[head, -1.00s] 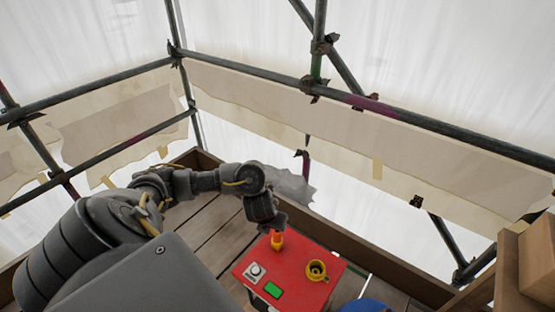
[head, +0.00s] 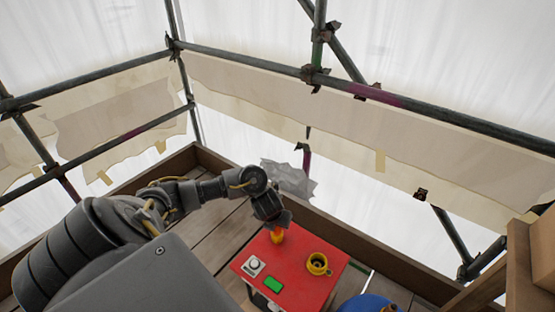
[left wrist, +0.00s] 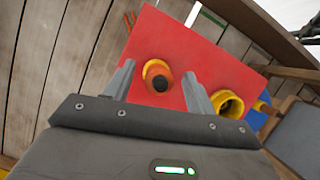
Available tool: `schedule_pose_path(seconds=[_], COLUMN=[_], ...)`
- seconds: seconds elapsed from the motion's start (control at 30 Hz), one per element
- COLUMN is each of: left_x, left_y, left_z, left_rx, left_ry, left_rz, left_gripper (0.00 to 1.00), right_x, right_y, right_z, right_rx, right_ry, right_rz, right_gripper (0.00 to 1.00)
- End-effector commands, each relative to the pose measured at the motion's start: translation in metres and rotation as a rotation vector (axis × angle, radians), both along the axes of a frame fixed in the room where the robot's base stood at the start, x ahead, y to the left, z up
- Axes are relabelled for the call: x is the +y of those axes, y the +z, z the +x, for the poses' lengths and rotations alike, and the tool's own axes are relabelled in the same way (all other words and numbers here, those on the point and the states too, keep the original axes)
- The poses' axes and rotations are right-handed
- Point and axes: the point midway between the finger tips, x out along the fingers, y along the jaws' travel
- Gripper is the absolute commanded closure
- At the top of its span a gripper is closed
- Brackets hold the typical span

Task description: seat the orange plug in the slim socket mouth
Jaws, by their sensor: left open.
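The orange plug (head: 277,236) stands at the back of the red box's top, just below my left gripper (head: 274,223). In the left wrist view the orange plug (left wrist: 160,74) has a dark round end facing the camera and yellow around it. My left gripper (left wrist: 160,72) is open, with one finger on each side of the plug and a visible gap at both. Whether the yellow around the plug is a socket rim or part of the plug, I cannot tell. A yellow socket (head: 317,264) with an open mouth is to the right; it also shows in the wrist view (left wrist: 228,103).
The red box (head: 300,288) carries a white dial (head: 254,265) and a green button (head: 273,284). A blue round object (head: 368,303) is right of it. Wooden boards edge the plank deck (head: 216,232); scaffold tubes stand behind. Wooden crates (head: 530,265) are at right.

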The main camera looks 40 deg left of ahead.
Motion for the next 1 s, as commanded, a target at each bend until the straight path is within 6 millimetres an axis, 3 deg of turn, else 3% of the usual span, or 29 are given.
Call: schedule_pose_path(seconds=[0.03,0.13,0.43,0.8,1.0], left_x=[0.0014,0.0028,0.0033,0.0034,0.0034], left_y=[-0.0109,-0.0183,-0.0192,-0.019,-0.0186], left_z=[0.0022,0.0056,0.0073,0.0074,0.0076], left_rx=[0.001,0.001,-0.001,-0.001,-0.001], left_ry=[0.003,0.001,0.0,0.0,0.0], left_rz=[-0.001,0.0,0.0,0.0,0.0], left_gripper=[0.45,0.45,0.46,0.94,0.97], right_x=[-0.0041,-0.0084,-0.0085,-0.0058,-0.0057], right_y=[-0.0071,-0.0093,-0.0078,-0.0085,-0.0085], right_z=[0.001,0.0045,0.0078,0.0034,0.003], right_rx=[-0.001,-0.007,-0.014,-0.006,-0.005], right_ry=[0.0,0.002,0.002,0.0,0.0], right_rz=[-0.006,-0.011,-0.011,-0.008,-0.007], right_gripper=[0.64,0.64,0.64,0.64,0.64])
